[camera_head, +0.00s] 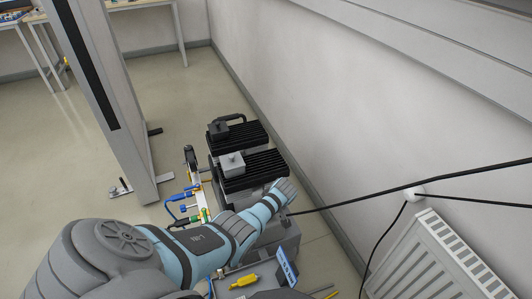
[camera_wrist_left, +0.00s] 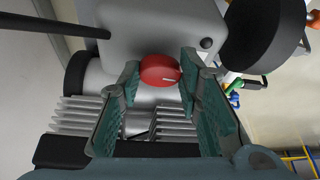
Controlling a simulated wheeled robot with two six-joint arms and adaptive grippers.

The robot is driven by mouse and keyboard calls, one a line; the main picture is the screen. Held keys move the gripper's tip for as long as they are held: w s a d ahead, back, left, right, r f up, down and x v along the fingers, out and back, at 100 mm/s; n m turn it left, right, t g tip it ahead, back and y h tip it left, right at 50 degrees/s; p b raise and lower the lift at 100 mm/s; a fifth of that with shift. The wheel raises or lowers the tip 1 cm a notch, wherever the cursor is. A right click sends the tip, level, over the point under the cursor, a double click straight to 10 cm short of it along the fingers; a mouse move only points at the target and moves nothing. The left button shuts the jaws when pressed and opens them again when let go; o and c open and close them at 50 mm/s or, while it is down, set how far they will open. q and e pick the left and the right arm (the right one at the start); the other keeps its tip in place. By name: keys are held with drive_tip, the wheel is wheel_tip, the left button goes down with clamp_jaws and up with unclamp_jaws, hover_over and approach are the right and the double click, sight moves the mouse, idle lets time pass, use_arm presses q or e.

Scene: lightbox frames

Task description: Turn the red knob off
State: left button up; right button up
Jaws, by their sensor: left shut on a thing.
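The red knob (camera_wrist_left: 158,69) is round, with a short white mark at its lower right edge. It sits on the face of a grey housing (camera_wrist_left: 150,25) in the left wrist view. My left gripper (camera_wrist_left: 160,82) has its teal fingers on either side of the knob, shut on it. In the head view my left arm comes in from the lower left and hides its gripper and the knob. My right gripper is in neither view.
Black finned machines (camera_head: 250,165) stand along the grey wall. A white radiator (camera_head: 430,262) and black cables (camera_head: 400,189) are at the right. A tall grey post (camera_head: 120,100) stands left, with open floor (camera_head: 65,165) beyond it.

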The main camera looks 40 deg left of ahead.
use_arm(q)
drive_tip(key=shift+w+n, duration=0.1)
drive_tip(key=shift+n, duration=0.5)
drive_tip(key=o, duration=1.1)
drive_tip(key=shift+o, duration=0.2)
drive_tip(key=v, duration=1.2)
drive_tip(key=shift+w, duration=0.1)
